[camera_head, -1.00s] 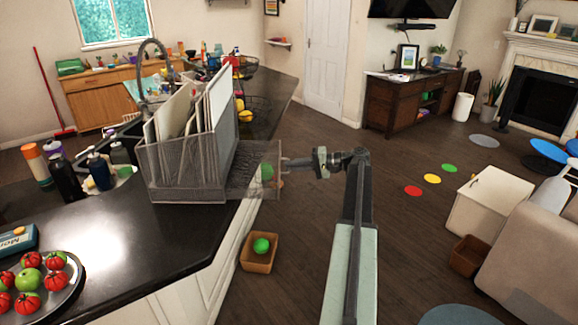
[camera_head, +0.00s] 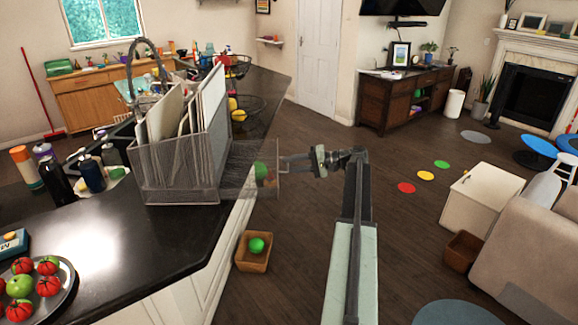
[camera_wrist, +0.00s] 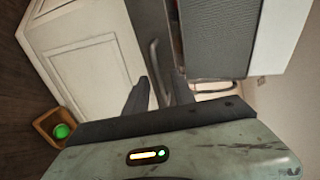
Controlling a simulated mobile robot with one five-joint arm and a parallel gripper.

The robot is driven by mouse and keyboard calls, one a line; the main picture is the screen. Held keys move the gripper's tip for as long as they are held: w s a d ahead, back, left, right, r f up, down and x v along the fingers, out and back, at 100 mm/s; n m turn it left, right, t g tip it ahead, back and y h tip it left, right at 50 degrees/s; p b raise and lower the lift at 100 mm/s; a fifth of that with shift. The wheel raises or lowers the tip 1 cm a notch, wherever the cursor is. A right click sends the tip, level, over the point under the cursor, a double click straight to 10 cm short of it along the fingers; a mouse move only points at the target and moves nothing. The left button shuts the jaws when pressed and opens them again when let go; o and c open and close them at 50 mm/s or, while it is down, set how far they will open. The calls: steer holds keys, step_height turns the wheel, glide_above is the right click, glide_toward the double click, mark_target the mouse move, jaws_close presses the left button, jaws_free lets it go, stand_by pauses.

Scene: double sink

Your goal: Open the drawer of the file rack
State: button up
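The grey mesh file rack (camera_head: 178,180) stands on the black counter near its right edge, with upright folders in it. Its drawer (camera_head: 240,180) sticks well out to the right over the counter edge, and a green ball and other small items show through the mesh. My gripper (camera_head: 284,163) is at the drawer's front face. In the wrist view the two fingers (camera_wrist: 160,88) are apart, and the curved drawer handle (camera_wrist: 154,62) reaches down between them. Whether a finger touches the handle cannot be told.
A plate of tomatoes and apples (camera_head: 62,295), several bottles and a wire basket stand on the counter (camera_head: 130,245). A wooden box (camera_head: 243,262) with a green ball is on the floor below the drawer.

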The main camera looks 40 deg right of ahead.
steer(key=p+v, duration=0.1)
steer(key=v, duration=0.6)
steer(key=shift+s+d, duration=0.2)
